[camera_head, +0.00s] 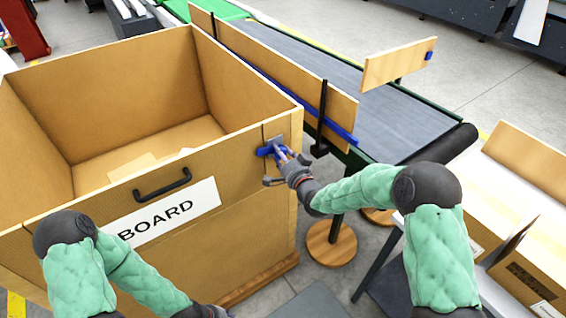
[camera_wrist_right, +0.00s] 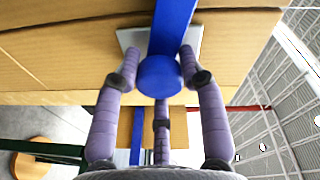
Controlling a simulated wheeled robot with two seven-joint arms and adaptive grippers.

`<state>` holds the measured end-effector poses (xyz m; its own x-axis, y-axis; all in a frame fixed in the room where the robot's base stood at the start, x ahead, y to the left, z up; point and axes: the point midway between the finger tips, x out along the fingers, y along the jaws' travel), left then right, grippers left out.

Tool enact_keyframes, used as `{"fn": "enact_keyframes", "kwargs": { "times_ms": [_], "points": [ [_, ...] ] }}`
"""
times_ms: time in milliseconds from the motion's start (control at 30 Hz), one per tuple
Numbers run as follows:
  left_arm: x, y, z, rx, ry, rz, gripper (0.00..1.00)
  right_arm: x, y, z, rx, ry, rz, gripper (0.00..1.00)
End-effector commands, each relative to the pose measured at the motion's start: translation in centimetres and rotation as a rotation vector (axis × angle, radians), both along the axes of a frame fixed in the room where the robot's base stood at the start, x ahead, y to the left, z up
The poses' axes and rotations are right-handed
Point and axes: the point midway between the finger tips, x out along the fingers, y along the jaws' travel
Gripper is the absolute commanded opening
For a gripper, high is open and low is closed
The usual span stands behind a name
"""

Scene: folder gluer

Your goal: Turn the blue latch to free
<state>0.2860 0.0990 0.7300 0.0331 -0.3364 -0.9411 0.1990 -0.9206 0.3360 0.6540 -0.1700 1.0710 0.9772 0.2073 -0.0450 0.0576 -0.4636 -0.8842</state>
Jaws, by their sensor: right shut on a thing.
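The blue latch (camera_head: 266,151) sits on a grey plate near the upper right corner of the large cardboard-coloured box's front panel. In the head view its bar lies roughly level. My right gripper (camera_head: 283,158) is at the latch, its fingers closed around it and partly hiding it. In the right wrist view the blue latch (camera_wrist_right: 172,28) ends in a round knob between the purple fingers of the gripper (camera_wrist_right: 160,66). The fingers are on both sides of it. My left arm shows at the lower left, but its fingers are outside the view.
The big open box (camera_head: 238,181) has a black handle (camera_head: 162,186) and a label (camera_head: 170,212) on its front. A conveyor (camera_head: 310,62) with upright boards runs behind it to the right. Cartons (camera_head: 535,240) stand at the far right.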

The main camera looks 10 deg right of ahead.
Motion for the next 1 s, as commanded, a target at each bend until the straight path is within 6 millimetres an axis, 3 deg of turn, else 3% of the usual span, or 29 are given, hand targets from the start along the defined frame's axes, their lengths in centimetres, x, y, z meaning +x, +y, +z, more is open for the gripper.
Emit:
{"fn": "enact_keyframes", "kwargs": {
  "times_ms": [500, 1000],
  "points": [
    [0.1, 0.0, -1.8, 0.000, -0.001, 0.000, 0.40, 0.5, -0.2, 0.1, 0.461, 0.164, -0.003, 0.00],
    [0.1, 0.0, -0.8, 0.000, -0.001, 0.000, 0.40, 0.5, -0.3, 0.2, 0.897, 0.322, -0.003, 0.00]
  ]
}}
